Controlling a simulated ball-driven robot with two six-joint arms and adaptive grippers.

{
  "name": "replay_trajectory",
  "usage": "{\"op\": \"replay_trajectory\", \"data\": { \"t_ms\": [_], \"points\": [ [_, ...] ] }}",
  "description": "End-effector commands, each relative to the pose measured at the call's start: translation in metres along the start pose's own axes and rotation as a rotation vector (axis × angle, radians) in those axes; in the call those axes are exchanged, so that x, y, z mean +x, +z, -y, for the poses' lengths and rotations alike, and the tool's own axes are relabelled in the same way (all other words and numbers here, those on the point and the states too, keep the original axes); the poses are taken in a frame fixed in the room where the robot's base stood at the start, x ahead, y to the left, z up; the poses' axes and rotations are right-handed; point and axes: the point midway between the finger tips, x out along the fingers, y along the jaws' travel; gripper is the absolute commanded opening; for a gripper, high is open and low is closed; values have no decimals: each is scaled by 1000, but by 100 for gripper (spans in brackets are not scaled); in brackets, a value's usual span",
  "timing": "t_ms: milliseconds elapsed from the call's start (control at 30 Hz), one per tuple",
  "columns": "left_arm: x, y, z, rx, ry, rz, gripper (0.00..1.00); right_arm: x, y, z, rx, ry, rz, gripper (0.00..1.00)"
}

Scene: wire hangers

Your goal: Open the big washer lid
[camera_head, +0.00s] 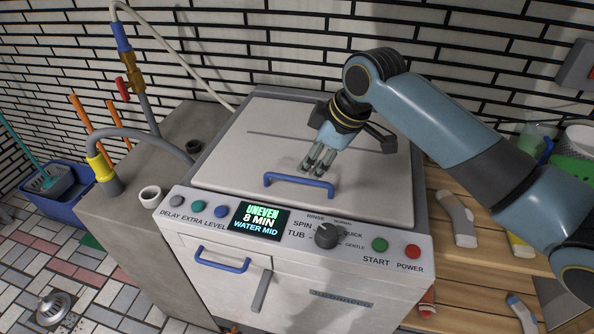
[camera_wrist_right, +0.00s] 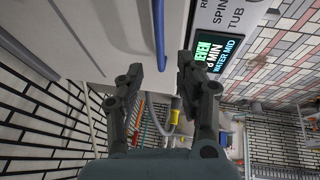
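The washer (camera_head: 295,240) is a white box with a pale top lid (camera_head: 262,150), which is down flat. A blue bar handle (camera_head: 298,183) is at the lid's front edge, and it also shows in the right wrist view (camera_wrist_right: 159,35). My right gripper (camera_head: 317,166) hangs over the lid just behind the handle's right part. In the right wrist view its two fingers (camera_wrist_right: 160,65) are apart with nothing clamped between them. The handle lies beyond the fingertips, in line with the gap. I cannot tell whether they touch it. My left gripper is not in view.
The control panel (camera_head: 205,214) with buttons, display and knob (camera_head: 326,236) runs along the washer's front. A grey counter (camera_head: 130,200) with a white cup (camera_head: 150,196), hose and tap is left. A wooden slatted surface (camera_head: 470,275) with socks is right. A brick wall stands behind.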

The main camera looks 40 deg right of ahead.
Motion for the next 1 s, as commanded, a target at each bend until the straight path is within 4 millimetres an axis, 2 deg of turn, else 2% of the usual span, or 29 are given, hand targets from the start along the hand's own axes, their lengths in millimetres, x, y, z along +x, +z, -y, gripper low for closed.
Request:
{"op": "replay_trajectory", "data": {
  "t_ms": [167, 333, 533, 767, 1000],
  "points": [
    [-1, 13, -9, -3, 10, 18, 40, 37, 0, 0, 3, -1, 0, 36],
    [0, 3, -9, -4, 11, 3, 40, 63, 0, 0, 1, -1, 1, 36],
    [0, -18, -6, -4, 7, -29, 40, 74, 0, 0, 0, 1, 0, 36],
    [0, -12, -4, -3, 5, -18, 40, 74, 0, 0, -1, 2, 0, 36],
    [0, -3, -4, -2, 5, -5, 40, 74, 0, 0, 0, 1, 0, 5]
  ]
}}
